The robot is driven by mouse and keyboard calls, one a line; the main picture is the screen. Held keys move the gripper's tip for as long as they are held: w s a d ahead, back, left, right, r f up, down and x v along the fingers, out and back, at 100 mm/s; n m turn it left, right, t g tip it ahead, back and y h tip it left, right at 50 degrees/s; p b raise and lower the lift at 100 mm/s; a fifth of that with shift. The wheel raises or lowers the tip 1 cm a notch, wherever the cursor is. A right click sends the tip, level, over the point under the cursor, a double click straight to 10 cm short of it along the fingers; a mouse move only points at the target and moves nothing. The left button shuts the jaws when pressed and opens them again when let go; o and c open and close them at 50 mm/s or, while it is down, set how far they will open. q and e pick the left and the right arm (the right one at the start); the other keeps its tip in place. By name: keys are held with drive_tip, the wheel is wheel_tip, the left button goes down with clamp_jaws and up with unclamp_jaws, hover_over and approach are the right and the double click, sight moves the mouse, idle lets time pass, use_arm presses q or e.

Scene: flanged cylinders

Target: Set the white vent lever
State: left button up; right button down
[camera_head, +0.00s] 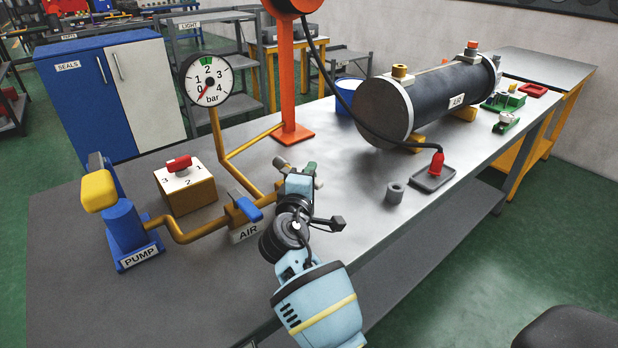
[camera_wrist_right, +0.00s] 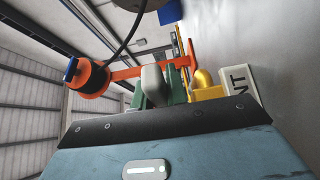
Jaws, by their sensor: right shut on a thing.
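The white vent lever (camera_wrist_right: 153,86) shows in the right wrist view as a rounded pale bar between the green fingers of my right gripper (camera_wrist_right: 158,92). My right gripper is shut on it. My left gripper is not in view.
The AIR valve has a blue lever (camera_head: 246,206). A bar gauge (camera_head: 208,80), a red selector switch (camera_head: 180,163) and a blue pump (camera_head: 124,225) stand at left. A large dark cylinder (camera_head: 440,100), a grey ring (camera_head: 396,193) and a red plug (camera_head: 437,163) are at right.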

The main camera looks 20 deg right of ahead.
idle(0.5)
drive_tip(key=c, duration=1.4)
unclamp_jaws()
drive_tip(key=shift+s, duration=0.1)
